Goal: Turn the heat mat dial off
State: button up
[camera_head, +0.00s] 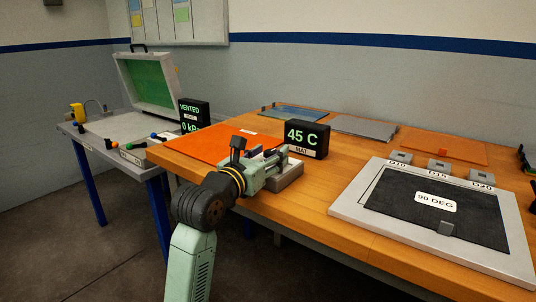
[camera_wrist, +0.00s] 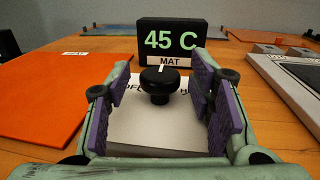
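The heat mat dial is a black knob (camera_wrist: 160,86) with a white pointer line aimed away from me, on a pale box (camera_wrist: 150,130) with partly hidden lettering. In the wrist view my open gripper (camera_wrist: 163,100) has its purple pads on either side of the knob, apart from it. In the head view my gripper (camera_head: 268,163) is over the box (camera_head: 289,180), and the knob is hidden behind it. A black display (camera_wrist: 168,40) behind the box reads 45 C above a MAT label; it also shows in the head view (camera_head: 306,139).
An orange mat (camera_head: 207,144) lies left of the box. A grey-framed board (camera_head: 347,208) marked 90 DEG lies to the right, with small grey blocks (camera_head: 438,168) behind it. A second bench (camera_head: 100,132) at left holds an open green-lined case (camera_head: 150,82).

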jog(key=c, duration=1)
